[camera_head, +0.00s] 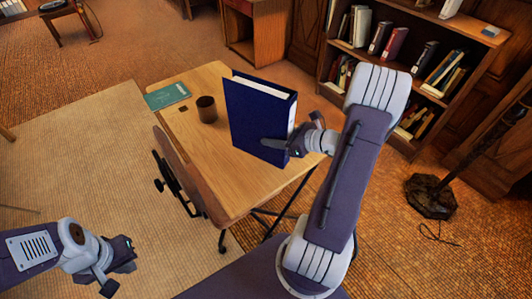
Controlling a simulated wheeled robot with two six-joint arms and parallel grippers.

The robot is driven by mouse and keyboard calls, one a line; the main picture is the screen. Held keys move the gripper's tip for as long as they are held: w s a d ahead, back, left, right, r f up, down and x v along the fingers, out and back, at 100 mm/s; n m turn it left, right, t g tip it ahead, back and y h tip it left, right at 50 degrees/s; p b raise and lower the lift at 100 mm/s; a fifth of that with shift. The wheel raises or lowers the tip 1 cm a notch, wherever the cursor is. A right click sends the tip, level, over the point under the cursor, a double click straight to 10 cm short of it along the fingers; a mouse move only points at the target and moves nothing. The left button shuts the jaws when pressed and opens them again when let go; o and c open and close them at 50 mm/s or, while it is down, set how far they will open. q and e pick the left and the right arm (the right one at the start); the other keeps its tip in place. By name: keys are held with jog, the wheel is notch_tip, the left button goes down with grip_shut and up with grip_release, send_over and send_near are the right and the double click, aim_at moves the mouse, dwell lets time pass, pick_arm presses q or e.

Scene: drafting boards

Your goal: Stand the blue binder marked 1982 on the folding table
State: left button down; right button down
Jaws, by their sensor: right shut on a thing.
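I cannot tell whether the binder's bottom touches the tabletop. My left gripper (120,270) is open and empty, low at the left, well apart from the table.
A brown cup (206,109) and a green book (167,95) lie at the table's far left. The tabletop's middle is clear.

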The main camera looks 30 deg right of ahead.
jog(key=f, duration=0.1)
jog(key=a+f+b, duration=0.1)
jog(key=f, duration=0.1)
jog(key=a+f, duration=0.1)
jog(key=shift+a+f, duration=0.2)
jog(key=shift+f, duration=0.45)
jog(key=shift+f+b, duration=0.1)
jog(key=shift+b, duration=0.2)
jog(key=c, duration=0.7)
grip_release()
